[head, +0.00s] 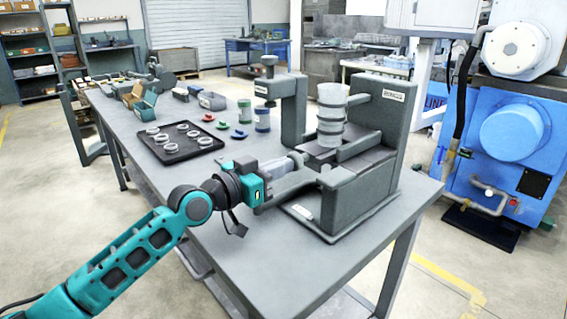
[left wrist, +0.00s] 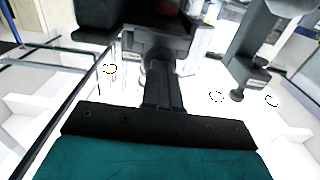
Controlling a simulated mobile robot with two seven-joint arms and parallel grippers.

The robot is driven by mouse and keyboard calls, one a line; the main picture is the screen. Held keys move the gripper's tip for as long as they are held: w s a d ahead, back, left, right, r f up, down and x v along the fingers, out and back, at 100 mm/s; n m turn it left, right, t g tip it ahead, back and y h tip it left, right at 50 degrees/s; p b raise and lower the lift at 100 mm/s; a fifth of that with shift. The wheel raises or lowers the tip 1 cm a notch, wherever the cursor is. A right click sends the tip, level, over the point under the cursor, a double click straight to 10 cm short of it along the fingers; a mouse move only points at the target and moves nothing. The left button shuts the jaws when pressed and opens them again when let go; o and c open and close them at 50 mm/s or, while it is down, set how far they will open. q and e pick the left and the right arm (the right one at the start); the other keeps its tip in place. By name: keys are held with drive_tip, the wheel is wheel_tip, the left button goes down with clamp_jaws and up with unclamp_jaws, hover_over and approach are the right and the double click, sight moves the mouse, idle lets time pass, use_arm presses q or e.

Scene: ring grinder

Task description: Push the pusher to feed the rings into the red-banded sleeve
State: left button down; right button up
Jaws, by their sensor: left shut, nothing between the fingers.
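My left gripper (head: 298,161) is shut and empty, at the left side of the grey grinder fixture (head: 362,190), close to its low front parts. I cannot tell whether its tips touch the fixture. In the left wrist view the shut fingers (left wrist: 162,85) point at dark fixture parts. A pale, translucent upright stack (head: 332,112) stands on the fixture between a grey post and the tall back plate. I cannot make out which part is the pusher, and no red band can be told on a sleeve. My right gripper is not in view.
A black tray (head: 178,152) with several metal rings lies on the grey table (head: 252,258). Two jars, one green-topped (head: 244,108) and one blue-topped (head: 262,120), and red, green and blue lids are beyond my arm. Bins stand farther back. The front table corner is clear.

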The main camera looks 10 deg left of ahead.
use_arm(q)
drive_tip(key=v, duration=0.3)
drive_tip(key=shift+s+a, duration=0.15)
drive_tip(key=shift+s, duration=0.05)
idle(0.4)
drive_tip(key=v, duration=0.5)
idle(0.4)
idle(0.7)
